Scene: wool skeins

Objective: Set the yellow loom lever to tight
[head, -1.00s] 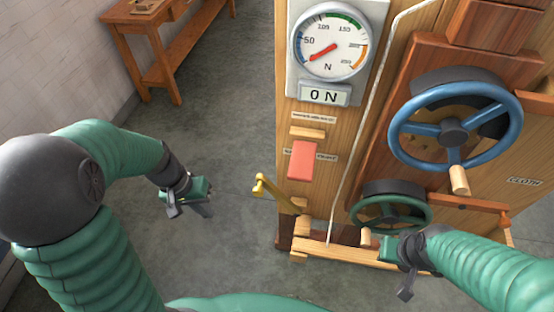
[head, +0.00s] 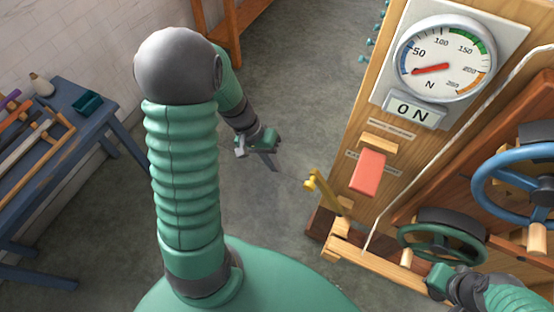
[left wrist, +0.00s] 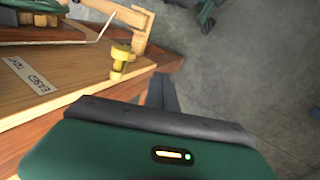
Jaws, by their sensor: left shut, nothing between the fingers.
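The yellow loom lever (head: 329,192) sticks out from the lower left edge of the wooden loom panel, its knob pointing up and left in the head view. In the left wrist view the yellow lever (left wrist: 121,57) stands beside the panel's edge, close beyond my fingers. My left gripper (head: 272,163) is shut and empty, left of the lever and apart from it. Its dark fingers also show in the left wrist view (left wrist: 162,94). My right gripper (head: 433,285) is by the green handwheel (head: 440,240); its fingers are too unclear to judge.
The round gauge (head: 446,60) has its red needle at the low end, above a display (head: 413,110) reading "0 N". A red block (head: 368,173) and blue handwheel (head: 490,185) are on the loom. A blue table (head: 95,120) stands left. Floor around my left gripper is clear.

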